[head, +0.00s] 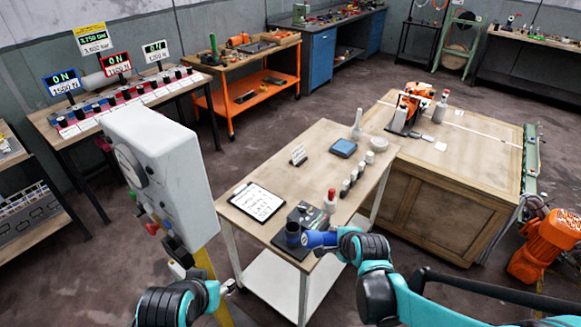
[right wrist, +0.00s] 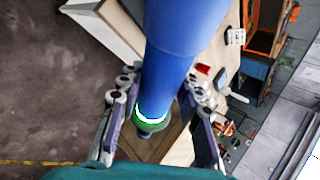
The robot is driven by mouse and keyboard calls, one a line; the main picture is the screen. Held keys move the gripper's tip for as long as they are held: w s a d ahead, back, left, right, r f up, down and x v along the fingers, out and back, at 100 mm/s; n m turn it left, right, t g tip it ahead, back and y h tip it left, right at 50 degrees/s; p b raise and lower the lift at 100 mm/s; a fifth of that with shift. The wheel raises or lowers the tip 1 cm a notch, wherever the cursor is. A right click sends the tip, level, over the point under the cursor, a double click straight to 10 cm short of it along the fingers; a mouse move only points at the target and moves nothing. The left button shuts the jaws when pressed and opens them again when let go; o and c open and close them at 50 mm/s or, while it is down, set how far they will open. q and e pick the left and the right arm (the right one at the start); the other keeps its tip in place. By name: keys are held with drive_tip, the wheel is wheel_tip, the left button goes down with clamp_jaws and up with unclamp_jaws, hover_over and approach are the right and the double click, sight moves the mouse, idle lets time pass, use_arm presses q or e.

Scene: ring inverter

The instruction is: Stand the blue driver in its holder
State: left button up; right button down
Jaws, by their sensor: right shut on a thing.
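The blue driver (head: 319,239) is in my right gripper (head: 332,242), above the near end of the small wooden bench. It lies roughly level in the head view. The right wrist view shows its thick blue body (right wrist: 175,60) between the two fingers of my right gripper (right wrist: 163,90), with a white and green ring at its lower end. The dark holder (head: 290,246) stands at the bench's near edge, just left of the driver; I cannot tell whether they touch.
A clipboard (head: 257,201), a red-topped bottle (head: 330,201), several small pots and a blue box (head: 343,148) share the bench (head: 290,181). A grey control panel (head: 160,175) stands left, close to my left arm. Brown floor lies between it and the bench.

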use_arm(q)
drive_tip(key=r+p, duration=0.3)
drive_tip(key=shift+w+r, duration=0.3)
use_arm(e)
drive_tip(key=w+a+r+m+t+y, duration=0.1)
drive_tip(key=w+a+r+m+y, duration=0.2)
drive_tip(key=w+a+r+m, duration=0.2)
drive_tip(key=w+a+r+m+t+y, duration=0.1)
drive_tip(key=w+a+r+m+y, duration=0.3)
drive_tip(key=a+r, duration=0.3)
wheel_tip(320, 180, up, 4)
drive_tip(key=shift+w+m+t, duration=0.3)
drive_tip(key=shift+w+m, duration=0.45)
drive_tip(key=shift+m, duration=0.05)
use_arm(q)
wheel_tip(320, 180, down, 14)
drive_tip(key=b, duration=1.4)
use_arm(e)
wheel_tip(320, 180, down, 16)
drive_tip(key=shift+f, duration=0.35)
drive_tip(key=c, duration=1)
unclamp_jaws()
